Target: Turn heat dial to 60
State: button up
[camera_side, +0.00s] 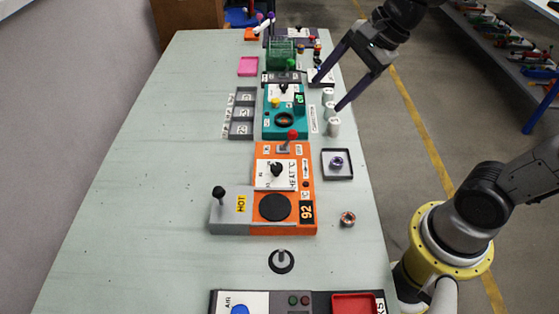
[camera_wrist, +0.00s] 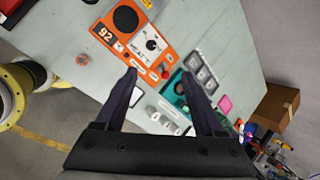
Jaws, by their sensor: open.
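The heat dial is a black knob (camera_side: 276,169) on a white plate marked "HEAT °C", on the orange heater unit (camera_side: 309,151). The heater's display (camera_side: 306,211) reads 92. In the wrist view the knob (camera_wrist: 151,44) and the display (camera_wrist: 103,33) show beyond my fingertips. My gripper (camera_side: 325,94) is open and empty, raised near the table's right edge, beyond the heater and beside the teal unit (camera_side: 267,128). In the wrist view my gripper (camera_wrist: 158,76) has its two dark fingers spread wide. The exact dial mark is too small to read.
The heater also has a red-topped lever (camera_side: 292,136), a round black plate (camera_side: 275,207) and a grey block with a black-knobbed lever (camera_side: 218,194). White cylinders (camera_side: 333,127) stand near my gripper. A small tray (camera_side: 337,164) lies right of the heater. The table's left side is clear.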

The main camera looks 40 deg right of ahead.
jog(key=w+f+m+g, duration=0.1)
jog(key=w+f+m, duration=0.3)
jog(key=w+f, duration=0.2)
jog(key=m+g+y, duration=0.1)
jog(key=m+g, duration=0.1)
send_near(277, 166)
jog(key=x, duration=0.8)
jog(key=shift+a+f, duration=0.1)
jog(key=shift+f, duration=0.1)
grip_shut()
